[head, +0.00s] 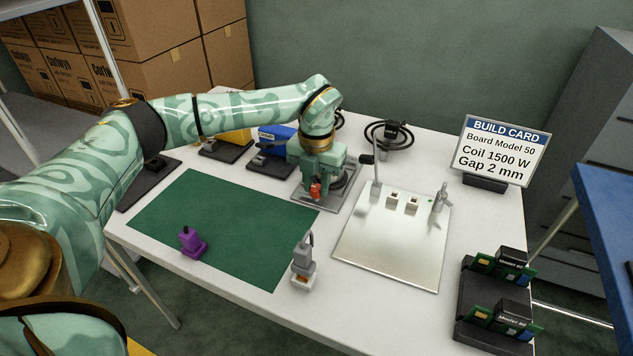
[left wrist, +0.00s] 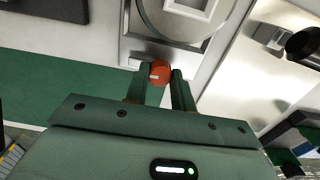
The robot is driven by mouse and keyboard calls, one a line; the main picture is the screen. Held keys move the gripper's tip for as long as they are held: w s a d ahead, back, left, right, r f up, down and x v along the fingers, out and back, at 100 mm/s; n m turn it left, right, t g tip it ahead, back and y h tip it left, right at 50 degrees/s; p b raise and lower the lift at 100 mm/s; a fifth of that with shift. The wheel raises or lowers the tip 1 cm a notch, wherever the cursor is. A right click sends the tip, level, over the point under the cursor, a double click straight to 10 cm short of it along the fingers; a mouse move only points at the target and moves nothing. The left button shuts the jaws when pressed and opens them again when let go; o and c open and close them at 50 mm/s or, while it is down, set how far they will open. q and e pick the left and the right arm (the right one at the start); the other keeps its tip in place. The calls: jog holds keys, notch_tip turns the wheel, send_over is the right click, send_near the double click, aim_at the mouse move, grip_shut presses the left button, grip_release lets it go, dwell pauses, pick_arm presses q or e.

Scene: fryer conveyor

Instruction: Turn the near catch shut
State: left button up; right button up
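The red catch (head: 315,191) is at the near side of a grey metal base plate (head: 325,205) on the white table. My left gripper (head: 316,182) points down over it from above. In the left wrist view the rounded red end of the catch (left wrist: 160,72) sits between my two fingertips, with a finger against each side. The catch's lower part and turn angle are hidden by the fingers. Beyond it, a round grey ring (left wrist: 185,20) shows on the plate, partly cut off. My right gripper is not in view.
A green mat (head: 220,225) holds a purple block (head: 192,242). A grey tool (head: 303,262) stands at the front edge. A metal sheet with posts (head: 390,245) lies right, before the build card (head: 495,152). Blue (head: 272,138) and yellow (head: 235,137) units stand behind.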

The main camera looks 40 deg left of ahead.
pick_arm(q)
jog(key=shift+r+m+p, duration=0.3)
jog(key=shift+m+p, duration=0.4)
jog(key=shift+p, duration=0.45)
jog(key=m+p, duration=0.3)
jog(key=p, duration=0.1)
jog(key=shift+r, duration=0.1)
jog(key=m+p, duration=0.2)
jog(key=m, duration=0.2)
jog(key=shift+p, duration=0.3)
jog(key=m, duration=0.1)
jog(key=m+p, duration=0.1)
jog(key=m, duration=0.1)
jog(key=m+p, duration=0.1)
jog(key=shift+f+m, duration=0.25)
jog(key=shift+m, duration=0.05)
jog(key=m+p, duration=0.1)
jog(key=m, duration=0.3)
jog(key=shift+w+m, duration=0.1)
jog(key=shift+m, duration=0.2)
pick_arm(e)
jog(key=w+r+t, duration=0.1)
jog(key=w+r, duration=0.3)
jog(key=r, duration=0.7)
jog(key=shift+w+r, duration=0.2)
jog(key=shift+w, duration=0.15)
pick_arm(q)
jog(key=shift+f, duration=0.1)
jog(key=o, duration=1)
